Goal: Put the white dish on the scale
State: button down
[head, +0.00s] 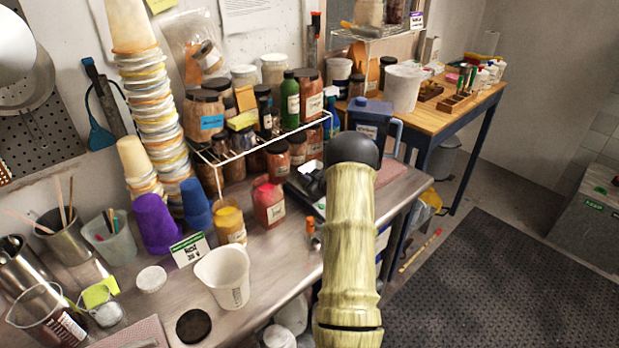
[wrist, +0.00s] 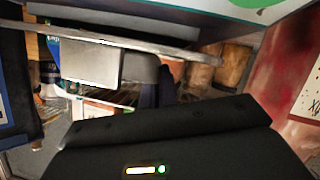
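In the head view, a dark scale-like device (head: 300,196) stands on the metal bench beside the wire rack, partly hidden by my arm. A small white piece (head: 311,167) shows at it; I cannot tell whether this is the white dish or part of the device. A small round white dish or lid (head: 152,279) lies on the bench at the left. My arm hides my gripper in the head view. In the wrist view, the black gripper body (wrist: 170,140) fills the bottom, and its fingers cannot be made out. A pale square surface (wrist: 92,63) lies beyond it.
A wire rack (head: 262,146) full of jars stands behind the device. A red jar (head: 268,206) is close by; a large red surface (wrist: 262,75) fills the right of the wrist view. A blue jug (head: 370,125) and white beaker (head: 226,276) also stand on the bench.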

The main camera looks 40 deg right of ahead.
jog(key=c, duration=1.7)
grip_release()
jog(key=shift+f, duration=0.1)
jog(key=d+b+v, duration=0.1)
jog(key=b+v, duration=0.1)
jog(key=v, duration=1)
jog(key=shift+a, duration=0.45)
